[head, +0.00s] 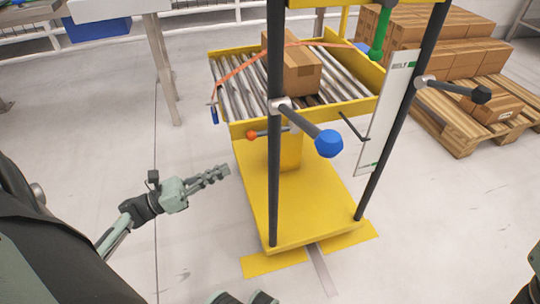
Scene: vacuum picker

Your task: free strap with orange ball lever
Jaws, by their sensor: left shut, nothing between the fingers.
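The lever with the orange ball (252,135) sticks out to the left on the front side of the yellow roller table, below its edge. An orange strap (238,73) runs over the roller bed and across a cardboard box (292,70). My left gripper (224,171) is shut and empty. In the picture it is below and left of the orange ball, apart from it. My right gripper is out of view.
Dark posts (274,190) rise from the yellow base (300,205). A handle with a blue knob (328,143) juts forward, right of the lever. A white belt panel (385,120) and a pallet (455,118) with boxes stand right. The floor around my left gripper is clear.

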